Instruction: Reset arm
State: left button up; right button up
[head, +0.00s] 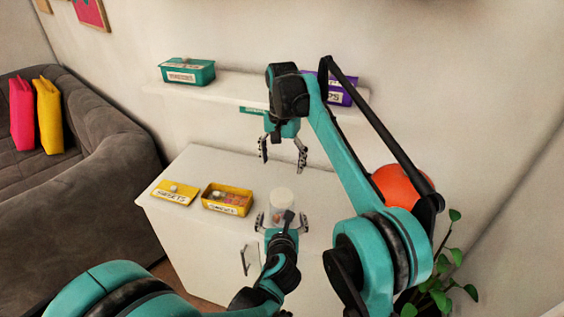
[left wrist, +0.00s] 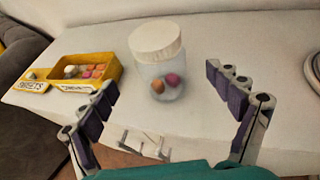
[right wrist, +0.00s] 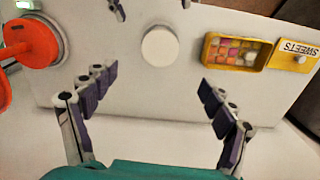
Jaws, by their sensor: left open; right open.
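My left gripper (head: 283,224) is open at the front of the white cabinet top. A clear jar with a white lid (head: 281,196) stands just beyond its fingers. In the left wrist view the jar (left wrist: 160,75) is upright, with a few coloured sweets inside, apart from the open fingers. My right gripper (head: 282,160) is open and empty, hanging above and behind the jar. In the right wrist view the jar's lid (right wrist: 160,46) lies beyond and between the open right fingers, and my left fingertips show at the top edge.
A yellow box of sweets (head: 228,198) and its lid (head: 174,193) lie left of the jar. A wall shelf (head: 228,90) holds a teal box (head: 187,70) and a purple box (head: 341,93). An orange round object (head: 400,184) stands at right, a plant (head: 440,290) below it.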

pick_arm(q)
jog(key=shift+s, duration=0.1)
dwell(0.4)
jog(key=shift+a+r+n, duration=0.1)
jog(key=shift+a+n, duration=0.25)
jog(key=shift+n, duration=0.05)
jog(key=s+a+r+n+g+y, duration=0.2)
jog(key=s+a+n+g, duration=0.35)
jog(key=a+n, duration=0.95)
pick_arm(e)
jog(key=s+d+n+t, duration=0.2)
jog(key=s+d+t, duration=0.1)
jog(key=s+d, duration=0.85)
pick_arm(q)
jog(key=s+a+n+g+h, duration=0.1)
jog(key=s+a+n+h, duration=0.1)
jog(key=s+n, duration=1.2)
jog(key=n, duration=0.6)
jog(key=shift+s, duration=0.4)
pick_arm(e)
jog(key=s+d+f+n+t, duration=0.1)
jog(key=s+d+f+t, duration=0.1)
jog(key=s+f, duration=0.4)
jog(key=s+d+f+n+t, duration=0.1)
jog(key=s+d+f, duration=0.3)
jog(key=s, duration=0.7)
notch_tip(320, 180, down, 2)
jog(key=shift+n+t, duration=0.3)
jog(key=shift+t, duration=0.3)
